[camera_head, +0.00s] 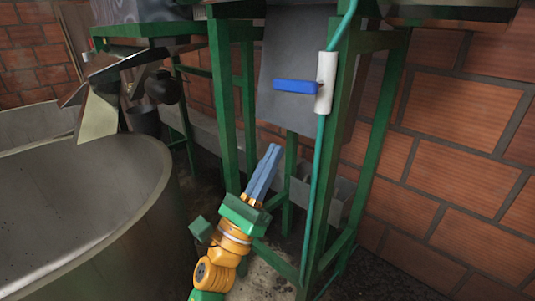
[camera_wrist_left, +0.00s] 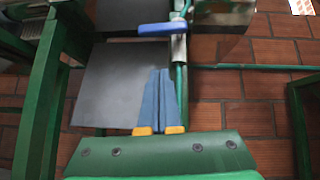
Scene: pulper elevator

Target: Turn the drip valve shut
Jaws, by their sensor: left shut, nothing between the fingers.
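The drip valve has a white body (camera_head: 326,82) on a thin green pipe and a blue lever handle (camera_head: 295,87). The handle points left, roughly level and across the pipe. In the left wrist view the blue handle (camera_wrist_left: 162,29) is near the top, beyond the fingertips, beside the grey valve body (camera_wrist_left: 179,46). My left gripper (camera_head: 272,149) is below and left of the valve in the head view, apart from it. Its long blue fingers are shut with nothing between them, and they also show in the left wrist view (camera_wrist_left: 159,75). My right gripper is not in view.
A green metal frame (camera_head: 222,105) stands around the valve, with a grey panel (camera_head: 283,60) behind the handle. A large metal tank (camera_head: 150,190) is at left. A brick wall (camera_head: 460,160) is at right. The thin green pipe (camera_head: 313,190) runs down below the valve.

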